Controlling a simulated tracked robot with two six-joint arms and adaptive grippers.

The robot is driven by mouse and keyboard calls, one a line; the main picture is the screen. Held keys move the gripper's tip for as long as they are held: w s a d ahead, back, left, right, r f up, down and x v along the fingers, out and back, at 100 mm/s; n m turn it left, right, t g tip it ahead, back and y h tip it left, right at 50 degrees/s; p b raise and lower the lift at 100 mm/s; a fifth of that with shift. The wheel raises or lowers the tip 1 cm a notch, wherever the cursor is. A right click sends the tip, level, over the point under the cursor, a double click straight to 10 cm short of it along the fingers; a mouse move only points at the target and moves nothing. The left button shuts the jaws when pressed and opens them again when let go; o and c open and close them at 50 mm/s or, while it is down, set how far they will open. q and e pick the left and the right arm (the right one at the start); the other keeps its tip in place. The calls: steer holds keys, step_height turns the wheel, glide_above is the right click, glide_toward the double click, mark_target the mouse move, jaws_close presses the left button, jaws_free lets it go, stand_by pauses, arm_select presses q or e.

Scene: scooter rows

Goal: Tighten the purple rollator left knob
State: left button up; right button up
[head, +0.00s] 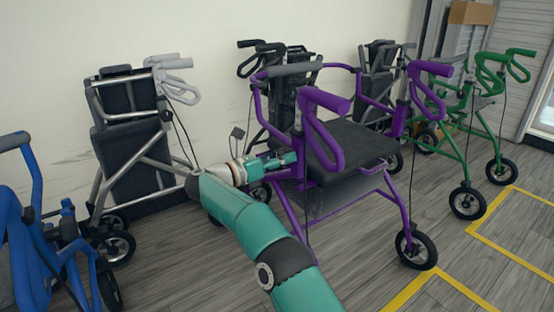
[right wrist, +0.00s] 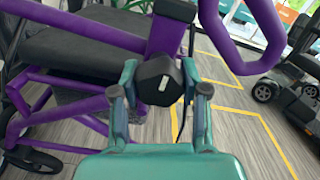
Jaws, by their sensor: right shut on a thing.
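The purple rollator (head: 335,160) stands unfolded at the middle right, with a black seat (head: 350,145) and purple handles. My right arm reaches up from the bottom, and my right gripper (head: 293,157) is at the rollator's near upright, below the handle. In the right wrist view the black left knob (right wrist: 158,80), with a small pale mark on its face, sits on a purple tube between the two teal fingers of my right gripper (right wrist: 160,95). The fingers are shut on it. In the head view the knob is hard to make out behind the gripper. My left gripper is not in view.
A grey rollator (head: 130,150) stands folded to the left by the wall, and a blue one (head: 45,240) is at the left edge. Black rollators stand behind, a green one (head: 475,120) at right. Yellow floor lines (head: 470,225) mark open floor at front right.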

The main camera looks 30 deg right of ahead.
steer(key=shift+s+d+f, duration=0.1)
steer(key=shift+f, duration=0.15)
steer(key=o, duration=1.2)
steer(key=shift+c, duration=0.2)
steer(key=shift+r, duration=0.1)
steer(key=a, duration=1.2)
steer(key=shift+s, duration=0.35)
